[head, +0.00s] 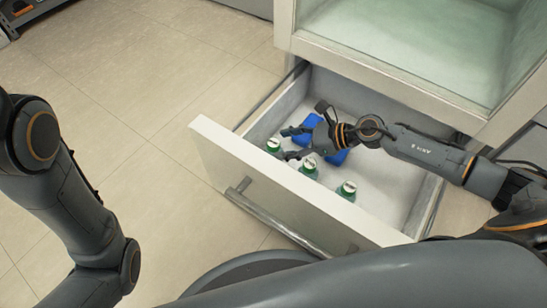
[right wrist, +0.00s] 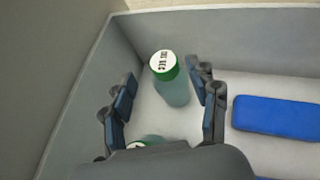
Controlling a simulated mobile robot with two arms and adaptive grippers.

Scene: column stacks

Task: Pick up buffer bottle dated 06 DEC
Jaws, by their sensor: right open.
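Three bottles with green caps and white cap labels stand along the front of an open drawer in the head view: a left one (head: 273,146), a middle one (head: 308,168) and a right one (head: 346,189). My right gripper (head: 287,143) is inside the drawer by the left bottle, open and empty. In the right wrist view a bottle (right wrist: 172,85) stands upright between the spread fingers of my right gripper (right wrist: 166,90). Its cap print is small and turned; I cannot read the date surely. A second bottle (right wrist: 138,145) is mostly hidden behind the gripper body. My left gripper is out of view.
The white drawer (head: 215,143) has raised walls around the bottles. Blue boxes (head: 308,124) lie in it behind the bottles; one shows right of the fingers in the wrist view (right wrist: 275,117). A glass-fronted cabinet (head: 385,45) stands above. The drawer's right part is clear.

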